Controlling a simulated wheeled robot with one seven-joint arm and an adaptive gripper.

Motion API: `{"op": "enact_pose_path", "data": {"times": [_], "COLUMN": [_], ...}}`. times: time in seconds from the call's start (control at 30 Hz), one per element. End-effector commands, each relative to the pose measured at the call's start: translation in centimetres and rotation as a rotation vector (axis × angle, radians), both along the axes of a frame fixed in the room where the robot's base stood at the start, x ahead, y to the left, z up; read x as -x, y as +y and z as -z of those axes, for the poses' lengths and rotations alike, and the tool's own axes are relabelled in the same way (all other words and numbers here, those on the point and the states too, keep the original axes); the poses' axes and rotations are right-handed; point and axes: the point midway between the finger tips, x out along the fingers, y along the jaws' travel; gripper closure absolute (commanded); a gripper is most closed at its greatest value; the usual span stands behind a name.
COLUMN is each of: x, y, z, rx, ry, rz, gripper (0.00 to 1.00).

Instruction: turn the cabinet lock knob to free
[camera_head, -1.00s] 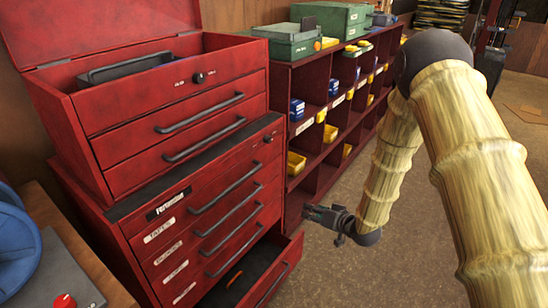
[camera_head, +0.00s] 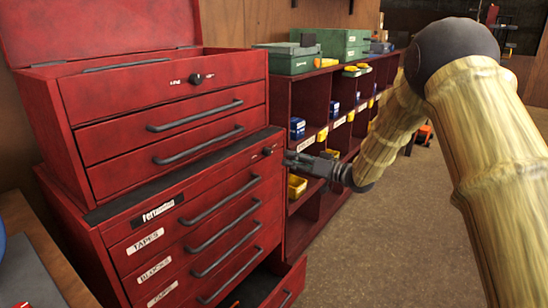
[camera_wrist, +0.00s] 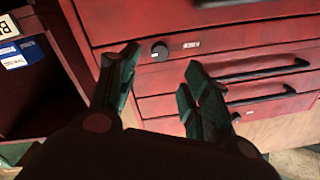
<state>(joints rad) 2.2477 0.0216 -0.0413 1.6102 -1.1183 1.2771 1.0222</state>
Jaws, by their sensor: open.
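The red lower cabinet (camera_head: 200,200) has a small black knob (camera_head: 268,151) at the right end of its top band. A pale mark sits beside it. The wrist view shows a round dark knob (camera_wrist: 159,51) on a red front, with a small pale label (camera_wrist: 191,44) to its right, too small to read. My gripper (camera_head: 288,159) is just right of the lower cabinet's knob, at about its height. In the wrist view my gripper (camera_wrist: 160,58) is open, with the knob between its spread fingertips and nothing held. Contact cannot be told.
A red top chest (camera_head: 165,110) with its lid open stands on the cabinet and has its own black knob (camera_head: 196,78). A lower drawer (camera_head: 270,287) is pulled out. A shelf (camera_head: 318,100) with small bins stands right of the cabinet. The floor (camera_head: 400,230) at right is clear.

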Motion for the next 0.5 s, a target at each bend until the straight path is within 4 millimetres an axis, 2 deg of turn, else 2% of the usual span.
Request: {"op": "enact_pose_path", "data": {"times": [0.2, 0.5], "x": [-2.0, -4.0], "y": [3.2, 6.3], "z": [0.1, 0.1], "rx": [0.001, 0.0], "ry": [-0.001, -0.001], "rz": [-0.001, -0.001], "gripper": [0.52, 0.52]}}
